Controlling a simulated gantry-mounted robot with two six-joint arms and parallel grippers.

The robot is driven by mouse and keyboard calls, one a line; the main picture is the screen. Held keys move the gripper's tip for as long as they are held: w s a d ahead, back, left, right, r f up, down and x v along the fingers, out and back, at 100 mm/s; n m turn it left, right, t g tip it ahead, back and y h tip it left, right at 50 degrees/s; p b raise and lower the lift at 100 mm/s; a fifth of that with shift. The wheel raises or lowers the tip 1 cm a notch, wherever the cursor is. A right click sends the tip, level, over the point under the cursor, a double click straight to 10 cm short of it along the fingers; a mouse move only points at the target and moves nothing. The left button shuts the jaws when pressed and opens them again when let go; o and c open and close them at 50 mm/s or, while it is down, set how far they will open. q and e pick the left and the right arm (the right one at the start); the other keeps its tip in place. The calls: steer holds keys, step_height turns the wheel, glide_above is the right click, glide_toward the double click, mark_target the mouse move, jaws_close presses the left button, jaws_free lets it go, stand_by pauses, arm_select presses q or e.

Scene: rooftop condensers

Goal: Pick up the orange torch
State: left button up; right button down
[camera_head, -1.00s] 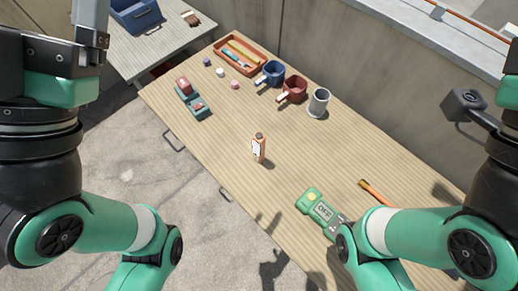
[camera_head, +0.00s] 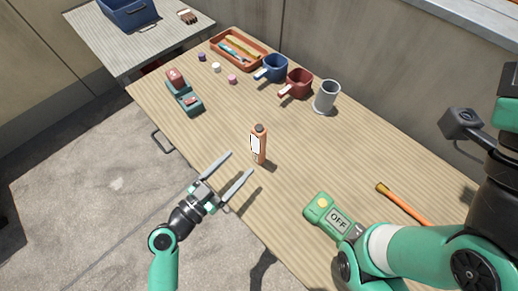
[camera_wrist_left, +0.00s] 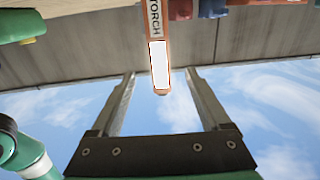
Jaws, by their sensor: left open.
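The orange torch (camera_head: 261,153) stands upright near the middle of the wooden workbench (camera_head: 330,150), with a white label and a dark top. In the left wrist view the torch (camera_wrist_left: 155,35) shows with its lettering "TORCH", lying between the lines of the two fingers. My left gripper (camera_head: 240,162) is open and empty, just left of the torch at the bench's near edge, fingers aimed toward it. I see no contact. My right arm crosses the lower right; its gripper is not visible.
A green device marked OFF (camera_head: 320,209) and an orange-handled tool (camera_head: 405,206) lie to the right. Blue (camera_head: 274,67), red (camera_head: 298,84) and grey (camera_head: 327,97) mugs stand behind. An orange tray (camera_head: 215,50) sits at the far end. Bench around the torch is clear.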

mark_target(255, 146)
arm_select(q)
steer(key=x, duration=0.4)
steer(key=b+x, duration=0.1)
steer(key=x, duration=0.3)
steer(key=shift+w+d+r, duration=0.15)
steer(key=shift+r, duration=0.1)
steer(key=shift+c, duration=0.2)
jaws_close()
